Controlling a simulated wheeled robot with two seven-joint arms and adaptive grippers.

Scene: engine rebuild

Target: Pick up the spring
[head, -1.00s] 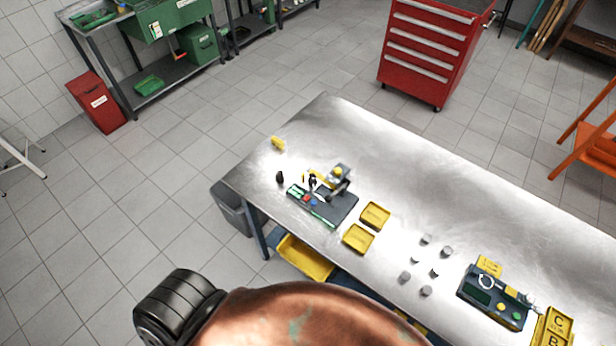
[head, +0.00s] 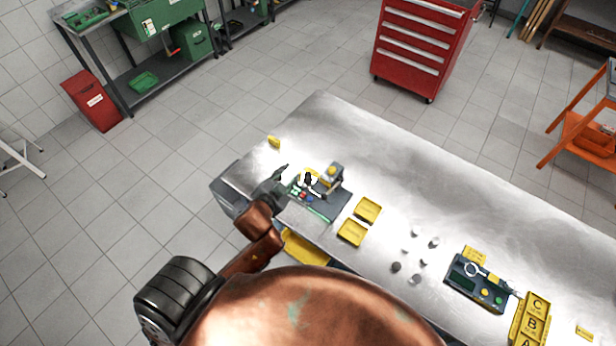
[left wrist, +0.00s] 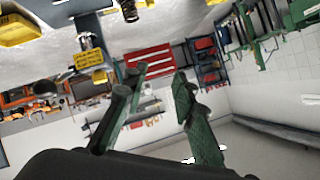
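The spring (left wrist: 128,11) shows as a dark upright coil at the top edge of the left wrist view, partly cut off. In the head view its spot near the table's left end is covered by my left gripper (head: 283,176), and I cannot pick it out there. My left gripper is beside the dark fixture (head: 325,205) at that end. In the left wrist view its two fingers (left wrist: 155,82) stand apart with nothing between them, so it is open and empty. The spring lies outside the fingers. My right gripper is not in view.
The metal table (head: 400,160) holds two yellow trays (head: 351,233), several small grey cylinders (head: 415,279), a dark instrument (head: 475,283) and a yellow lettered holder (head: 530,318). A small yellow block (head: 274,142) stands at the far left corner. The table's back middle is clear.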

